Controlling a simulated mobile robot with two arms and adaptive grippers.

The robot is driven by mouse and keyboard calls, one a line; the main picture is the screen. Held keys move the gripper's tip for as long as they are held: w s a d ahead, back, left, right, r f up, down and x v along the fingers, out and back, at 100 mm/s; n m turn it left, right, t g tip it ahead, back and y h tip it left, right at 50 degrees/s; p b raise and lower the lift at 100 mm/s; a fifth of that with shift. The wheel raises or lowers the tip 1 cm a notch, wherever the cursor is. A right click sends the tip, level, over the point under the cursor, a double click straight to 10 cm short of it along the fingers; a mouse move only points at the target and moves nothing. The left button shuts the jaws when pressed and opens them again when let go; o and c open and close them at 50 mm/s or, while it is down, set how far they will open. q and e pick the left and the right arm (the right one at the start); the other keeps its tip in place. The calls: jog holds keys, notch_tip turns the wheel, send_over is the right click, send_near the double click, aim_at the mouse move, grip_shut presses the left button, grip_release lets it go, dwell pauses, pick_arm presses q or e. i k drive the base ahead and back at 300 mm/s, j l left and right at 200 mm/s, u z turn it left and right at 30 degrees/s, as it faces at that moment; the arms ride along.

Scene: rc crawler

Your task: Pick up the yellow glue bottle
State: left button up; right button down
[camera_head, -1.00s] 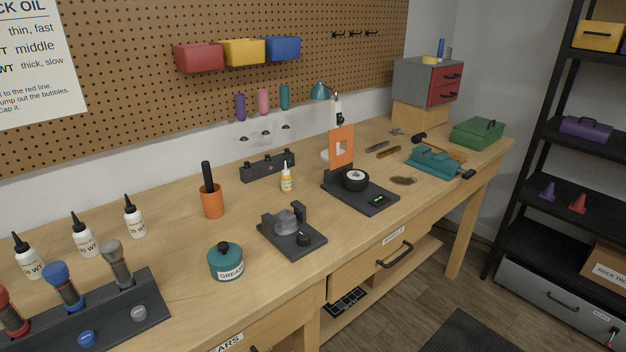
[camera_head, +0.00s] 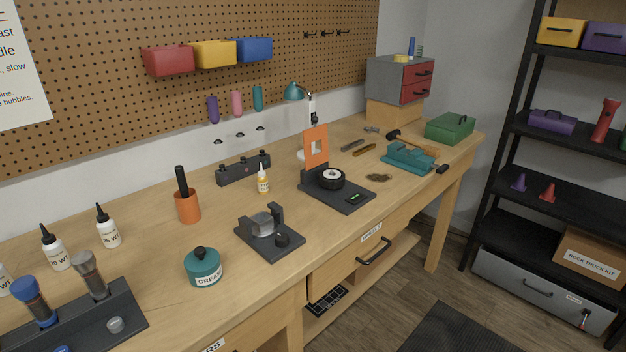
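The yellow glue bottle (camera_head: 263,180) stands upright on the wooden workbench (camera_head: 150,268), near the middle of the picture. It is small, with a yellow body, a pale label and a narrow pale tip. It stands in front of a dark block with knobs (camera_head: 243,168) and to the left of the black stand with an orange plate (camera_head: 316,147). Neither of my grippers shows in the head view.
A black-and-grey fixture (camera_head: 269,236), a teal grease jar (camera_head: 203,267) and an orange cup (camera_head: 187,206) stand around the bottle. White bottles (camera_head: 107,227) stand at left. A teal vise (camera_head: 409,158) and green box (camera_head: 450,128) sit at right. Dark shelves (camera_head: 545,198) stand beyond.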

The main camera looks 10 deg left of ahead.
aim_at(262, 181)
jog(key=k+j+z, duration=0.2)
jog(key=z, duration=0.3)
jog(key=k+j+z, duration=0.2)
jog(key=z, duration=0.25)
jog(key=k, duration=0.1)
